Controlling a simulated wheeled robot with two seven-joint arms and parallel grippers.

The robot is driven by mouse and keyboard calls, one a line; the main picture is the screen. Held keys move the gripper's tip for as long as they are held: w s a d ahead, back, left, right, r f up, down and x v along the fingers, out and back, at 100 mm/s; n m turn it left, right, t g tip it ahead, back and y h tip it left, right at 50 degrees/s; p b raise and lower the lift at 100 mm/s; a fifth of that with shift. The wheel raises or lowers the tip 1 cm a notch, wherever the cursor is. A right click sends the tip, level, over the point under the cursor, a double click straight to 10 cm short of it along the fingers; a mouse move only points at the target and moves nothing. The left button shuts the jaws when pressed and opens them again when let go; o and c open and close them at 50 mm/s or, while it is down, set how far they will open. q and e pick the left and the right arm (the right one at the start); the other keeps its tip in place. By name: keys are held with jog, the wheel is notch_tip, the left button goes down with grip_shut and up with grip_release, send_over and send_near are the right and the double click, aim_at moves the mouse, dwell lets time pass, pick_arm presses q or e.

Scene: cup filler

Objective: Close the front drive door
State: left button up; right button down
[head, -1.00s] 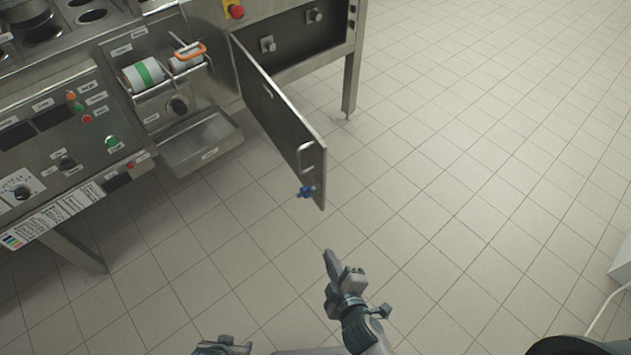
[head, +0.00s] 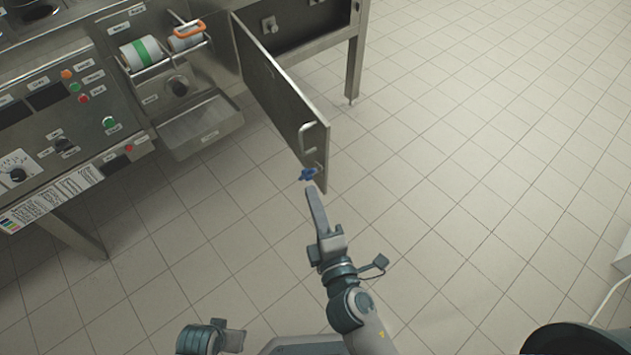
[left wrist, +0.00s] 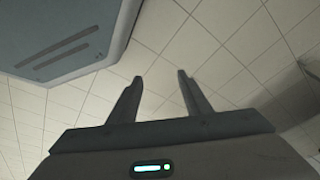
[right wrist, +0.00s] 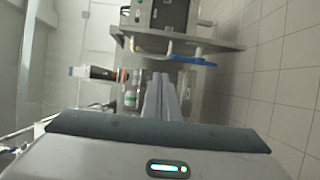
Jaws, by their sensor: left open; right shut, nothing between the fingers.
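The front drive door (head: 275,95) is a steel panel hinged on the machine, swung open toward me.
Left of the door are the control panel (head: 60,125), a roll with a green band (head: 143,52) and a steel tray (head: 200,125). A machine leg (head: 354,60) stands behind the door.

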jog(key=p, duration=0.2)
send_over(318, 159)
jog(key=s+a, duration=0.4)
jog(key=s, duration=0.2)
pick_arm(q)
notch_tip(318, 159, down, 7)
jog(key=s, duration=0.1)
jog(key=shift+s+a+r, duration=0.15)
jog(key=shift+s+a, duration=0.25)
pick_arm(e)
jog(key=w+d, duration=0.2)
jog(key=d, duration=0.1)
jog(key=shift+d, duration=0.25)
jog(key=shift+d, duration=0.1)
